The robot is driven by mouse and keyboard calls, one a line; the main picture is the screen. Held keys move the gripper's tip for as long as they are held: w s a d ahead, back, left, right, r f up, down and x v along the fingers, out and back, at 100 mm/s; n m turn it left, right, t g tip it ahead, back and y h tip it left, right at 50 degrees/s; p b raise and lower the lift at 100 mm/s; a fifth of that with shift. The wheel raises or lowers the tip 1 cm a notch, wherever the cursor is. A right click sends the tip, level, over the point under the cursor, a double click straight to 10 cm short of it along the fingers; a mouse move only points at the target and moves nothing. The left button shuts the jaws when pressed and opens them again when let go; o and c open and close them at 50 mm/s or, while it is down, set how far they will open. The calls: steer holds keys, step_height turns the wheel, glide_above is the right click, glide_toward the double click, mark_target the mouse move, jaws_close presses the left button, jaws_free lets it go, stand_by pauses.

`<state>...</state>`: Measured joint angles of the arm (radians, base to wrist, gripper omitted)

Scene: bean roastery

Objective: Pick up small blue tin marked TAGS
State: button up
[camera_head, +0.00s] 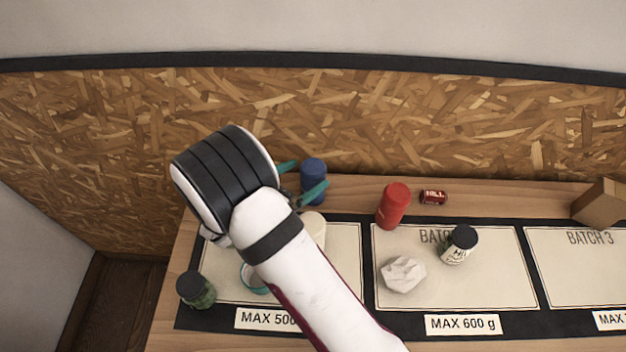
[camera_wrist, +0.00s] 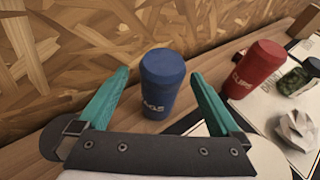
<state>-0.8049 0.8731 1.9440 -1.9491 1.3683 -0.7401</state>
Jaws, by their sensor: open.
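A small blue tin (camera_head: 313,180) stands upright on the wooden table at the back left, near the chipboard wall. In the wrist view the blue tin (camera_wrist: 161,82) shows pale lettering low on its side, only partly readable. My gripper (camera_head: 301,179) has teal fingers, spread apart, with the tin between or just beyond their tips. In the wrist view my gripper (camera_wrist: 160,85) is open, one finger on each side of the tin, with visible gaps.
A red tin (camera_head: 393,206) stands right of the blue one, with a small red can (camera_head: 433,197) beyond. A dark-lidded jar (camera_head: 459,245), crumpled paper (camera_head: 403,274), a green jar (camera_head: 196,290) and a cardboard box (camera_head: 601,205) are on the table. A cream object (camera_head: 314,228) is partly hidden by my arm.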

mark_target(313, 171)
steer(key=x, duration=0.3)
steer(key=shift+w+d, duration=0.1)
steer(key=shift+d, duration=0.15)
jaws_close()
